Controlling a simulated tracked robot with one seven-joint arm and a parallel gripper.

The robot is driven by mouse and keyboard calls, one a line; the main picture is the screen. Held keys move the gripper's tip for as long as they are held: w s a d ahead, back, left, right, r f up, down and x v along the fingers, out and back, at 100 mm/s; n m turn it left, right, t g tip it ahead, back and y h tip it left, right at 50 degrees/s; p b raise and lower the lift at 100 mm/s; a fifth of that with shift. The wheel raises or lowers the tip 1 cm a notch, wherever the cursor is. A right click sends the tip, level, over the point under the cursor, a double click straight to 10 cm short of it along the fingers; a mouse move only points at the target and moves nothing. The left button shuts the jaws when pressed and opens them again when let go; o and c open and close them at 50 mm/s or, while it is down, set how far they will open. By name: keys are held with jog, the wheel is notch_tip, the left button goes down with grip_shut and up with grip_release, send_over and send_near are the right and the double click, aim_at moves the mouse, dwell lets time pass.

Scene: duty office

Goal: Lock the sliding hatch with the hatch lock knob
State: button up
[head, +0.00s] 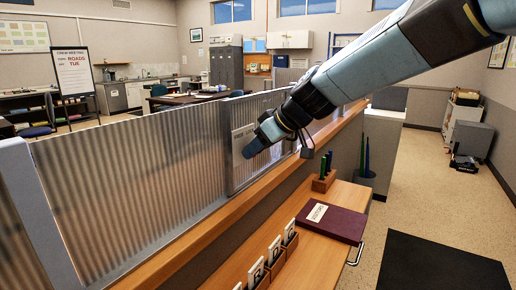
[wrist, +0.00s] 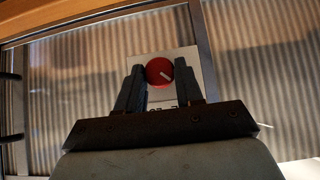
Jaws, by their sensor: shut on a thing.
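The hatch lock knob (wrist: 158,71) is a round red knob with a white pointer mark, on a pale plate (wrist: 188,60) with partly hidden lettering. In the wrist view the pointer slants toward the lower right. My gripper (wrist: 160,76) has one finger on each side of the knob and is shut on it. The sliding hatch (head: 130,175) is a ribbed, translucent panel in a metal frame along the wooden counter. In the head view my gripper (head: 250,150) reaches to the plate (head: 236,140) on the hatch and hides the knob.
A desk below the counter carries a dark red binder (head: 328,222), a wooden block with pens (head: 324,180) and lettered card holders (head: 270,262). The floor at the right is open, with a black mat (head: 440,265).

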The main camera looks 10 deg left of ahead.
jog(key=c, duration=0.3)
jog(key=shift+d, duration=0.15)
jog(key=shift+w+m+g+y, duration=0.2)
jog(key=shift+m+g+y, duration=0.35)
jog(key=shift+g, duration=0.55)
jog(key=m+g+y, duration=0.2)
jog(key=g, duration=0.1)
jog(key=shift+w+f+m+g, duration=0.2)
jog(key=shift+w+m+g, duration=0.05)
jog(key=shift+w+g, duration=0.05)
jog(key=m+g+y, duration=0.2)
jog(key=g, duration=0.1)
jog(key=shift+w+d+f+m+y, duration=0.1)
jog(key=shift+w+f+m+y, duration=0.1)
jog(key=shift+f+m+y, duration=0.15)
jog(key=shift+f+m+g+y, duration=0.15)
jog(key=shift+m+g+y, duration=0.45)
jog(key=shift+m+y, duration=0.65)
